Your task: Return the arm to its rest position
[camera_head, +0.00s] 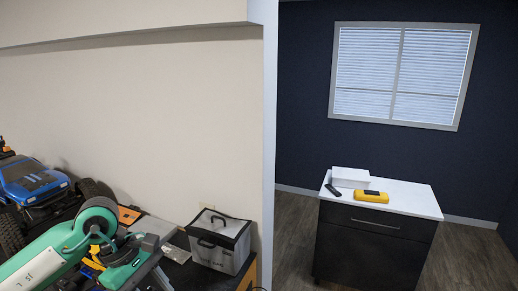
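My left arm (42,262), white and green, comes in from the lower left. It bends at a round green joint and folds down in front of the bench. Dark parts lie at its lower end near the bottom edge, but I cannot make out gripper fingers or whether they hold anything. My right arm and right gripper are not in view.
A blue RC crawler (32,182) with big black tires stands at the left, behind my arm. A grey-and-black bag (217,240) sits on the dark bench right of the arm. A black cabinet (372,244) with a white top stands farther right, bearing a white box (350,177), a yellow device (370,197) and a dark remote (333,190). Floor is clear around the cabinet.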

